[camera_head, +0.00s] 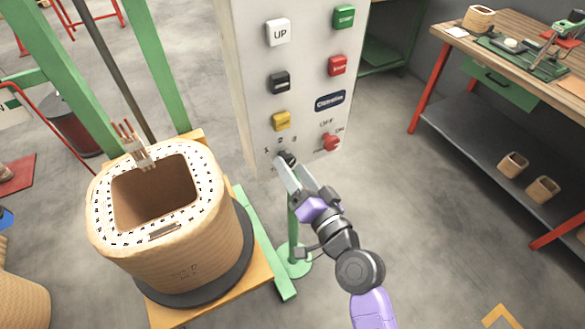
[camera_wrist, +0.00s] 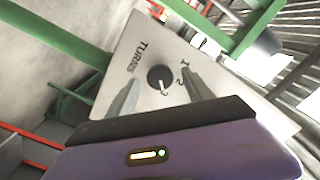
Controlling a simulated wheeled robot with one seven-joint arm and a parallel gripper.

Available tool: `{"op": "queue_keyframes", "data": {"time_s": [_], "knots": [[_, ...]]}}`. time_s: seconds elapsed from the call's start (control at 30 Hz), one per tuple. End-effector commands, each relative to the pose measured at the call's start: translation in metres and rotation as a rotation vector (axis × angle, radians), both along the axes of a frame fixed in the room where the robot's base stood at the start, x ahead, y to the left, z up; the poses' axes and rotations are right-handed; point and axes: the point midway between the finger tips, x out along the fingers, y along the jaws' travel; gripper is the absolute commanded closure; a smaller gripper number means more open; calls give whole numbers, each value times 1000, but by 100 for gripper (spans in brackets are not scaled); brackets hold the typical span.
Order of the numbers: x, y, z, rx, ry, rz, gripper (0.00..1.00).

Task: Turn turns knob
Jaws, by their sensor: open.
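The turns knob (camera_wrist: 160,77) is a small round black dial on the grey control panel, with the word TURNS and the numbers 1, 2 and 3 around it. In the head view the knob (camera_head: 287,158) sits low on the panel face, partly hidden by my gripper. My gripper (camera_head: 290,172) is at the panel in front of the knob. In the wrist view my gripper (camera_wrist: 160,85) is open, with one finger on each side of the knob. I cannot tell whether the fingers touch it.
The control panel (camera_head: 240,70) carries several buttons and a red OFF/ON switch (camera_head: 331,141) right of the knob. A large wound coil (camera_head: 190,262) stands on a wooden base to the left. A workbench (camera_head: 509,57) is at the right.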

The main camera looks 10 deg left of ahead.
Motion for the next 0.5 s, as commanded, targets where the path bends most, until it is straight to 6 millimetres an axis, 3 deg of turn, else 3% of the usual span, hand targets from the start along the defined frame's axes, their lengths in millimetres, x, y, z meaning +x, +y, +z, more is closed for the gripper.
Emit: {"op": "queue_keyframes", "data": {"time_s": [0.3,0.5], "knots": [[-42,-29,-3,0,1,-2,40],[-57,-39,-2,0,1,-2,40]]}}
